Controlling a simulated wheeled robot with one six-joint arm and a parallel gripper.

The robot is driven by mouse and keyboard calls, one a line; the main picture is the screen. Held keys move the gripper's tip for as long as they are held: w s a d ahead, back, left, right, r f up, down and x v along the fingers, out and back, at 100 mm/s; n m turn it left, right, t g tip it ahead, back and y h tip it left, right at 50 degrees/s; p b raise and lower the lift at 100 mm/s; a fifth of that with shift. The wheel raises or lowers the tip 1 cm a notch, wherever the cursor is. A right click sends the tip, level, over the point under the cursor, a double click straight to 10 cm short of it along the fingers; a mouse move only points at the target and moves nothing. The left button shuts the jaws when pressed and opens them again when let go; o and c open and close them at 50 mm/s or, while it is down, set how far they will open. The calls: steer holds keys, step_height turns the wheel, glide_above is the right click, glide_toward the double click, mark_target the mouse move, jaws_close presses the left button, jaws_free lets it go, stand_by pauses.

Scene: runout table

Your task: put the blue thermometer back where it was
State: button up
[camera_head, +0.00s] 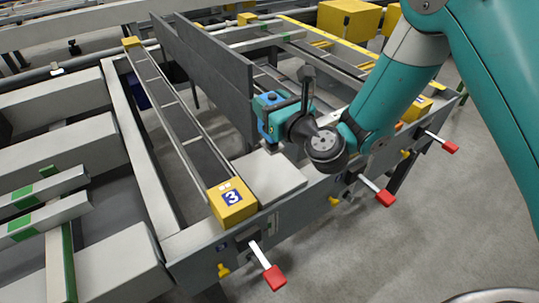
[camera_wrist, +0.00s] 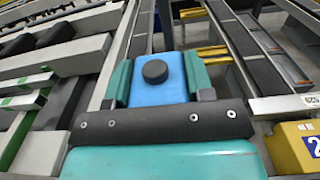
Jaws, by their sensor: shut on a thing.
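My gripper (camera_head: 272,108) is at the end of my teal arm, beside a tall dark grey plate and above the near end of the runout table. It is shut on the blue thermometer (camera_head: 264,129), which shows as a small blue body, partly hidden by the gripper. In the wrist view the thermometer (camera_wrist: 160,92) sits between the two teal fingers of my gripper (camera_wrist: 158,84), with a round black knob on its face. It appears to be held above the table, apart from the surfaces below. I cannot tell its original place from these frames.
A bare light grey plate (camera_head: 266,179) lies below my gripper, beside a yellow block marked 3 (camera_head: 232,203). The tall dark grey plate (camera_head: 215,68) stands to the left. Red-ended levers (camera_head: 275,277) stick out along the front rail. Grey beams (camera_head: 55,150) lie at left.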

mark_target(275, 145)
step_height(275, 145, down, 10)
steer(key=b, duration=0.8)
steer(key=shift+f+b, duration=0.2)
steer(key=shift+b, duration=0.15)
steer(key=shift+f, duration=0.1)
steer(key=shift+f, duration=0.2)
steer(key=o, duration=0.8)
steer(key=shift+r, duration=0.1)
steer(key=shift+r, duration=0.1)
